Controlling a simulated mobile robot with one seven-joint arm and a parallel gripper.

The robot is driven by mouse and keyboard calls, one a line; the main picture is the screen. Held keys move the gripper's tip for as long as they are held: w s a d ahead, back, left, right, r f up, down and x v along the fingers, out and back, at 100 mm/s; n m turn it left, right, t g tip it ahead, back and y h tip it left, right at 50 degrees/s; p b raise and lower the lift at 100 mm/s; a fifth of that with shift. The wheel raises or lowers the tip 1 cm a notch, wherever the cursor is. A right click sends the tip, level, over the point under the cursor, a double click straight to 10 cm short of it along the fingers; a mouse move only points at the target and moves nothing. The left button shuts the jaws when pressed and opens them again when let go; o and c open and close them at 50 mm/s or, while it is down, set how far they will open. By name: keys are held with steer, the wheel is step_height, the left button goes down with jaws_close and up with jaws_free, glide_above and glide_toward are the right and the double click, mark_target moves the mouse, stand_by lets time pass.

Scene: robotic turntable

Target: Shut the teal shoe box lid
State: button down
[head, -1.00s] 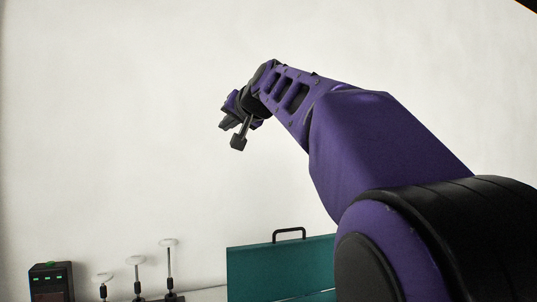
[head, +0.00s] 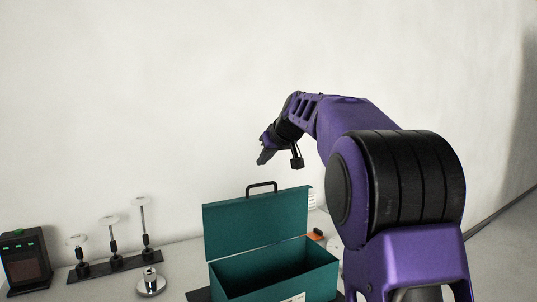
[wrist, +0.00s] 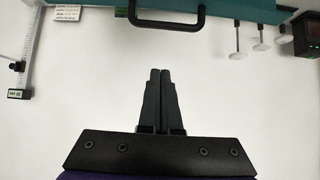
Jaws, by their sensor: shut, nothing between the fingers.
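The teal shoe box (head: 290,277) stands on the table in the head view, with its lid (head: 256,222) raised upright at the back and a black handle (head: 262,185) on the lid's top edge. The front wall bears a white label, and the inside looks empty. My gripper (head: 263,157) is above and behind the lid, apart from it. In the wrist view my gripper (wrist: 160,72) is shut and empty, its fingers pointing toward the handle (wrist: 167,22) and the lid's teal edge (wrist: 215,12) at the top.
A rack of discs on stems (head: 115,262) and a dark device with green lights (head: 25,258) stand to the left. A small metal piece on a round base (head: 151,283) is left of the box. An orange item (head: 316,235) lies behind the box's right side. A wall stands behind.

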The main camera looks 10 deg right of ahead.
mark_target(264, 184)
steer(key=f, duration=0.2)
steer(key=w+f, duration=0.1)
steer(key=f, duration=0.1)
steer(key=shift+w+a+f, duration=0.1)
steer(key=shift+w+a, duration=0.1)
steer(key=shift+s+d+f+b, duration=0.15)
steer(key=shift+s+f+b, duration=0.15)
steer(key=shift+s+f, duration=0.15)
steer(key=shift+s+f+b, duration=0.1)
steer(key=shift+b, duration=0.2)
